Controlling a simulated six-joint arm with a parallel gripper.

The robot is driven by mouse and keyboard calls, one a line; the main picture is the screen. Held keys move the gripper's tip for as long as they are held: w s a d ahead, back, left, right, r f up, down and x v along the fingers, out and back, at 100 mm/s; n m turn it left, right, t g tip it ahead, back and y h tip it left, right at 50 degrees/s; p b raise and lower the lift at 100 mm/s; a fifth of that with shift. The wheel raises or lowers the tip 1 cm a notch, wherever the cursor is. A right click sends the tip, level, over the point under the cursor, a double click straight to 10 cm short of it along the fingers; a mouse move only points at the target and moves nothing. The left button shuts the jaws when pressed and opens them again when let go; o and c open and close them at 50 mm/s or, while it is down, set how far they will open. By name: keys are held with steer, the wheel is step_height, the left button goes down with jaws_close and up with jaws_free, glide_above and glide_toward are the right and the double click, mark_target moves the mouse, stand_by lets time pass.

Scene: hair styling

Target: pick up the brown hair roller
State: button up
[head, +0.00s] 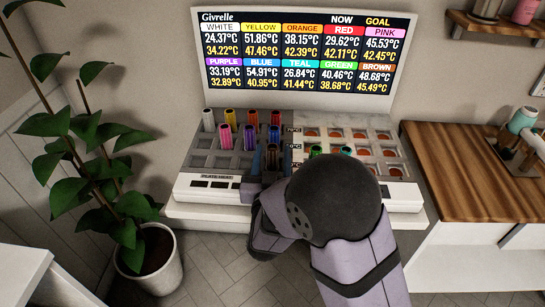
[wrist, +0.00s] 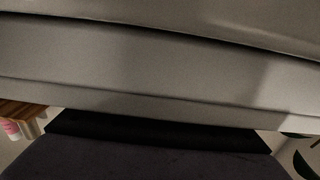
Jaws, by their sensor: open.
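The brown hair roller (head: 271,153) stands upright in the front row of the left tray in the head view; its lower part is hidden. My gripper (head: 271,162) is at this roller, with one finger on its left and one on its right. The jaws are open, and I cannot tell whether either finger touches the roller.
Other upright rollers stand close behind, including purple (head: 249,136), pink (head: 225,136) and red (head: 276,118). Green (head: 316,151) and teal (head: 346,150) rollers are in the right tray. A temperature screen (head: 305,55) stands behind; a plant (head: 100,170) is at left.

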mark_target(272, 146)
steer(key=shift+c, duration=0.5)
steer(key=c, duration=1)
steer(key=shift+c, duration=0.2)
steer(key=shift+r, duration=0.15)
step_height(272, 146, up, 10)
steer(key=shift+f+p, duration=0.1)
steer(key=shift+p, duration=0.65)
